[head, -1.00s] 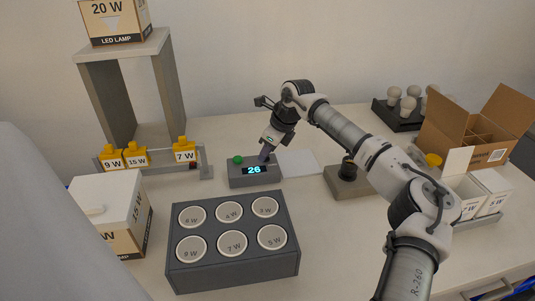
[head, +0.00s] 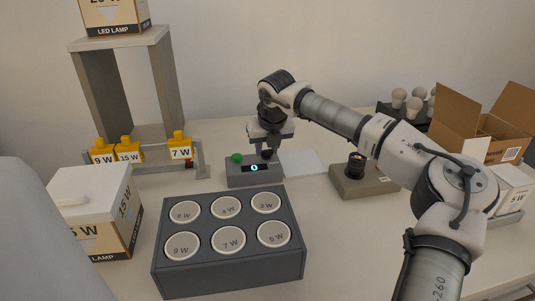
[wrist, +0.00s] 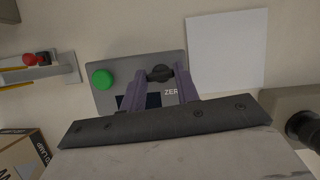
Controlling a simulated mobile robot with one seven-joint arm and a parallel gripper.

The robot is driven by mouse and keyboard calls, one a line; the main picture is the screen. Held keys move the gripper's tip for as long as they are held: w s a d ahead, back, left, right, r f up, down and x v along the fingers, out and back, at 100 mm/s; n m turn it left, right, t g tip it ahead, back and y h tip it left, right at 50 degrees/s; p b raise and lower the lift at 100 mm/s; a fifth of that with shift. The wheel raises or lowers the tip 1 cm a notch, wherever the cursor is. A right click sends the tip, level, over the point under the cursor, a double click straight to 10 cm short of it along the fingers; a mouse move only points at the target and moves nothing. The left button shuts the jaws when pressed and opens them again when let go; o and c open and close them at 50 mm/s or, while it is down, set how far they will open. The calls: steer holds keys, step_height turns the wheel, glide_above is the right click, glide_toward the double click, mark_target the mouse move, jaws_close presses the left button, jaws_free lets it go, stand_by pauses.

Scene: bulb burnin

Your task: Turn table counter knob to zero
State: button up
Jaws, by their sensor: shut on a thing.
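The table counter (head: 254,174) is a small grey box in the middle of the table, and its display reads 0 in the head view. A green button (head: 237,158) sits on its top left; it also shows in the wrist view (wrist: 102,79). The dark knob (wrist: 160,73) is on the counter's top right, beside partly hidden "ZER" lettering. My gripper (head: 266,153) points down over the counter. Its purple fingers are shut on the knob, one on each side, as the wrist view shows.
A grey block with several round labelled wells (head: 228,271) stands in front of the counter. A white sheet (head: 304,163) lies to its right, then a socket block (head: 365,186). A rack with yellow-topped tags (head: 196,158) and a lamp box (head: 88,240) are on the left.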

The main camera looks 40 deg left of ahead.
steer(key=shift+m+b, duration=0.3)
steer(key=shift+m, duration=0.2)
steer(key=shift+h, duration=0.3)
steer(key=o, duration=1)
steer(key=shift+r, duration=0.1)
steer(key=v, duration=1.3)
steer(key=shift+s+d+r+b, duration=0.2)
steer(key=shift+s+b, duration=0.1)
steer(key=shift+s, duration=0.05)
